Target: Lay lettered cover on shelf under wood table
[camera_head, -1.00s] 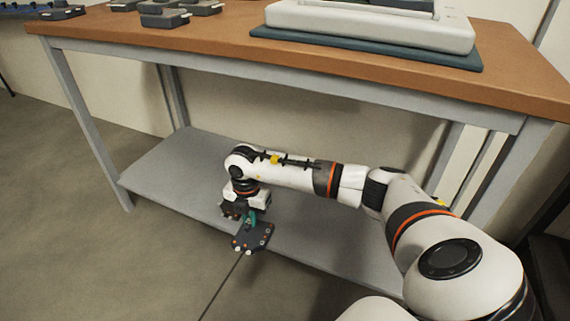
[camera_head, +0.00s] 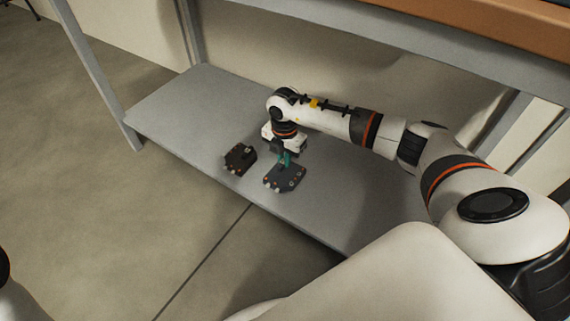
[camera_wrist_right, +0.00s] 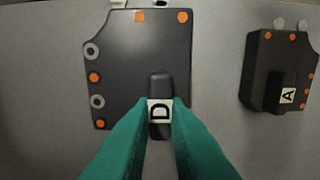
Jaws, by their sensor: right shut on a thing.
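The dark cover lettered D (camera_wrist_right: 125,60) is a flat plate with orange and grey spots and a raised handle. In the head view this cover (camera_head: 284,180) is at the front part of the grey lower shelf (camera_head: 200,105) under the wood table (camera_head: 490,25). My right gripper (camera_wrist_right: 160,115) has its green fingers shut on the cover's handle, over the D label. In the head view the right gripper (camera_head: 287,159) points down at the cover. The cover looks level and low over the shelf; I cannot tell if it touches. My left gripper does not show.
A second dark cover, lettered A (camera_wrist_right: 280,70), lies beside it on the shelf; it also shows in the head view (camera_head: 240,158). Grey table legs (camera_head: 95,75) stand at the shelf ends. The shelf's left part is bare.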

